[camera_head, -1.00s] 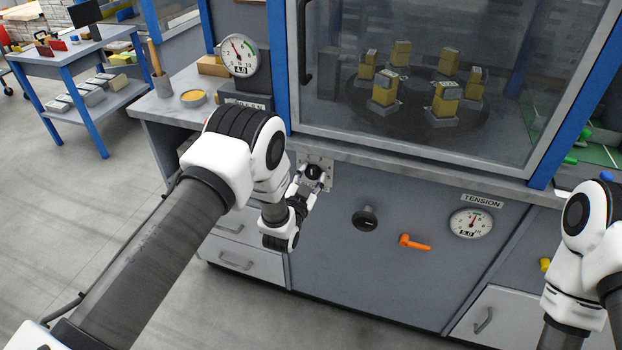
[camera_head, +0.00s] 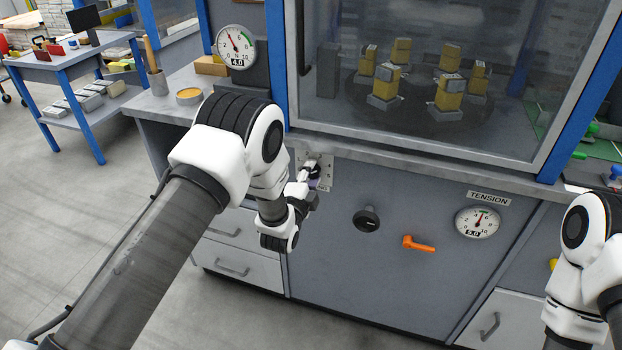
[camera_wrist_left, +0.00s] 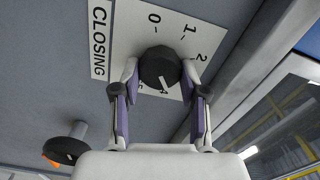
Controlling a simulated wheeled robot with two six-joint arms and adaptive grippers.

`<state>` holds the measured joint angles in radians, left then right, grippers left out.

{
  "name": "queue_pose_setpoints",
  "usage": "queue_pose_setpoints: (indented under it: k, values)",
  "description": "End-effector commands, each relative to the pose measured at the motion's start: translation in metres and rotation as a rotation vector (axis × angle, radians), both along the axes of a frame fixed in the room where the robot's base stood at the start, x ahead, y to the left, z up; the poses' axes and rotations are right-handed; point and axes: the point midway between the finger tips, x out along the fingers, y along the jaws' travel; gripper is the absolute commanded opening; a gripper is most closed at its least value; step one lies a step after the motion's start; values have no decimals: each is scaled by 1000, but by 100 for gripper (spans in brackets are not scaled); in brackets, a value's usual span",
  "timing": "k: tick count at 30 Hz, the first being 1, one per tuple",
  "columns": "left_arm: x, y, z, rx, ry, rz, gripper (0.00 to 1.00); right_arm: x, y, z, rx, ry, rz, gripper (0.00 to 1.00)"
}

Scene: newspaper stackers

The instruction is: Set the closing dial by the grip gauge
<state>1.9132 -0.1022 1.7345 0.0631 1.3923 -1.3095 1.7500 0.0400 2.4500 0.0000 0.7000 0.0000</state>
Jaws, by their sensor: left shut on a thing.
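The closing dial (camera_wrist_left: 159,68) is a dark faceted knob on a white numbered plate marked CLOSING (camera_wrist_left: 130,32). Its white pointer line is toward the 4, at the lower right. My left gripper (camera_wrist_left: 158,78) has a finger on each side of the knob and is shut on it. In the head view, my left gripper (camera_head: 311,178) is at the plate below the cabinet window and mostly hides the dial. The round gauge (camera_head: 237,46) at upper left has a red needle, a green band and a 4.0 readout; its label is hidden behind my arm. My right gripper is out of view.
To the right on the grey front panel are a black knob (camera_head: 367,218), an orange lever (camera_head: 419,244) and the TENSION gauge (camera_head: 477,222) reading 5.0. Behind the window, several yellow blocks stand on a dark turntable (camera_head: 425,125). The counter edge runs just above my left gripper.

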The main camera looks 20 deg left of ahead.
Motion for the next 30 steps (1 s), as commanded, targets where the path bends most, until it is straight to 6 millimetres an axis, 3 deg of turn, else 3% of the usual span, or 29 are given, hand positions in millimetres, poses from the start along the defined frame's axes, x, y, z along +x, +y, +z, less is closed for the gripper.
queue_pose_setpoints:
  k: [30]
  values:
    - [0,0,-5,901,-31,0,8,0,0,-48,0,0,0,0]
